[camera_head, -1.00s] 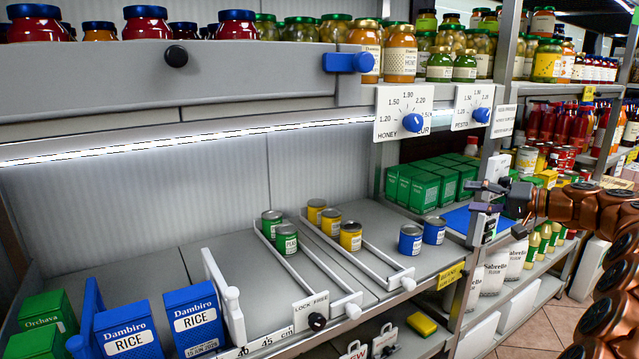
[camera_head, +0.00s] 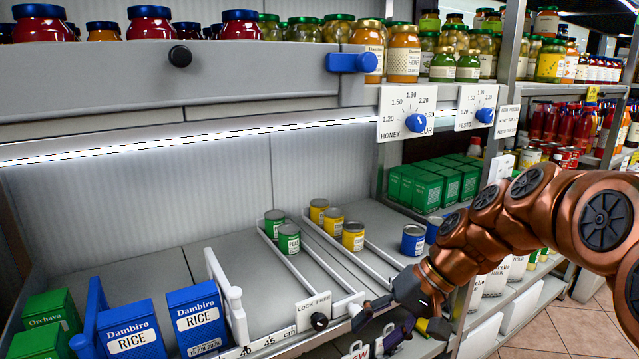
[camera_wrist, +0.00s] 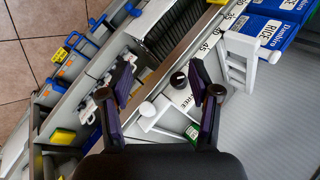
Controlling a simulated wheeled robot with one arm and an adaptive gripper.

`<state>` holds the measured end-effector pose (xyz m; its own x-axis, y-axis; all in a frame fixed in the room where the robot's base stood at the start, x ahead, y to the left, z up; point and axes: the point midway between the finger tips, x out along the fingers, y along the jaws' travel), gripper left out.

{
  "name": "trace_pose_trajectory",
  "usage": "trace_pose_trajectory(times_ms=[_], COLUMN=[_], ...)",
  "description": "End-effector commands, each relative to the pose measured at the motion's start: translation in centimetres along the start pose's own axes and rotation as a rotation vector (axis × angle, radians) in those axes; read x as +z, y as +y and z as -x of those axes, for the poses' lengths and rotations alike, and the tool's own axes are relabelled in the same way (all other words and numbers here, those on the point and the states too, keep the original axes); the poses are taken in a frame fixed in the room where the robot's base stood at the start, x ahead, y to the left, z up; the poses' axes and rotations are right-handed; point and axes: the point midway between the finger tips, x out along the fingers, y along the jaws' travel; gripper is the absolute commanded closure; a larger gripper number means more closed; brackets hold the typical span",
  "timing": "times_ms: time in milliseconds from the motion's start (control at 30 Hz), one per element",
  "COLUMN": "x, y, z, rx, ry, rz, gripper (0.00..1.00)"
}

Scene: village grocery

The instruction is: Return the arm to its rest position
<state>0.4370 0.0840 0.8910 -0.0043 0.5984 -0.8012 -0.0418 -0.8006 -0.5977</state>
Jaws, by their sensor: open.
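My gripper (camera_head: 377,331) is in front of the shelf's front edge, at the lower middle of the head view, with my copper arm reaching in from the right. In the wrist view my gripper (camera_wrist: 167,91) is open, its two dark fingers apart with nothing held between them. Below the fingers lie the shelf edge, a black knob (camera_wrist: 178,80) and a white rail end. In the head view the arm hides part of the blue cans and the shelf's right end.
Blue rice boxes (camera_head: 197,318) and a white divider (camera_head: 226,300) stand left on the shelf. Green cans (camera_head: 289,239), yellow cans (camera_head: 353,236) and a blue can (camera_head: 412,240) stand between or beside white rails. A grey upper panel (camera_head: 250,75) overhangs. Floor (camera_head: 560,325) is open at right.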

Motion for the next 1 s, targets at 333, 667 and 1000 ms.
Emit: trace_pose_trajectory(times_ms=[333, 667, 1000], x=[13.0, 20.7, 24.0], y=[5.6, 11.2, 12.4], z=[-3.4, -3.4, -1.3], rx=[0.328, 0.552, 0.647], ry=[-0.141, -0.196, -0.209], rz=[-0.013, -0.029, -0.037], gripper=[0.38, 0.38, 0.38])
